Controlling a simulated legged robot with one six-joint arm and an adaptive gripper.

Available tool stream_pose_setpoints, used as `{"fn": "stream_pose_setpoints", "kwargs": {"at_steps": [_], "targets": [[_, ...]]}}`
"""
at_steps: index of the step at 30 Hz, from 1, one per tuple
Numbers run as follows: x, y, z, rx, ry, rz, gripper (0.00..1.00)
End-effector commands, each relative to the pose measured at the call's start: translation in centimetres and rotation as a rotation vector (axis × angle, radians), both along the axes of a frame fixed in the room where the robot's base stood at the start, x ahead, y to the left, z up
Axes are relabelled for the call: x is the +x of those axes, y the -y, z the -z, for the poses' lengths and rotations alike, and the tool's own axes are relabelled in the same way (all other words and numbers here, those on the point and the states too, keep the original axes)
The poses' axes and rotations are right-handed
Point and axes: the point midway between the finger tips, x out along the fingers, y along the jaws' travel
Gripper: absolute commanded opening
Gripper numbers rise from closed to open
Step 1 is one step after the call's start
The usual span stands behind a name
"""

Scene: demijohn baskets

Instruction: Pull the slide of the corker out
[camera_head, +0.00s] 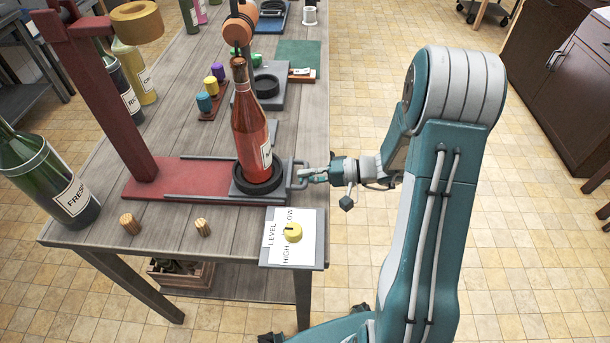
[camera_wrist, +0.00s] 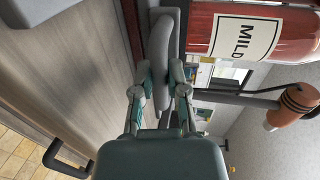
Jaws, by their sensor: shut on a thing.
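The corker is a red stand with a tall post (camera_head: 112,120) and a flat red base (camera_head: 160,178). Its dark slide (camera_head: 268,186) sits at the right end of the base, between rails, with a grey handle (camera_head: 298,174) on its right side. A red bottle (camera_head: 250,130) stands upright in the slide's round holder. In the wrist view the bottle's label reads MILD (camera_wrist: 250,37). My gripper (camera_head: 312,174) reaches in from the right and is shut on the handle, which shows between its fingers in the wrist view (camera_wrist: 161,60).
A yellow knob (camera_head: 293,232) sits on a LEVEL panel at the table's near right corner. Two corks (camera_head: 130,223) lie near the front edge, beside a large green bottle (camera_head: 50,180). Colored stoppers (camera_head: 206,100) stand behind.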

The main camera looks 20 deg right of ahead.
Motion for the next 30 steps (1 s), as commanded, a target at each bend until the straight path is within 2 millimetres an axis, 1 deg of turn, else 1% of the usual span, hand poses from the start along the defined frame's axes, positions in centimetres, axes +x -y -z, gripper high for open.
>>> {"fn": "stream_pose_setpoints", "kwargs": {"at_steps": [1, 3, 4, 5, 13, 17, 20, 27, 30], "targets": [[-0.2, -0.1, 0.4, -0.004, -0.011, -0.003, 0.0], [-0.2, -0.1, 0.4, -0.004, -0.011, -0.003, 0.0], [-0.2, -0.1, 0.4, -0.004, -0.011, -0.003, 0.23], [-0.2, -0.1, 0.4, -0.004, -0.011, -0.003, 0.34], [-0.1, 0.0, 0.2, -0.002, -0.005, -0.001, 0.34], [-0.3, 0.8, 0.0, -0.002, -0.004, 0.002, 0.34], [-0.8, 2.4, -0.4, -0.002, -0.003, 0.005, 0.34], [-2.5, 7.1, -1.3, -0.003, -0.004, 0.004, 0.34], [-3.2, 8.8, -1.7, -0.003, -0.006, 0.002, 0.34]]}}
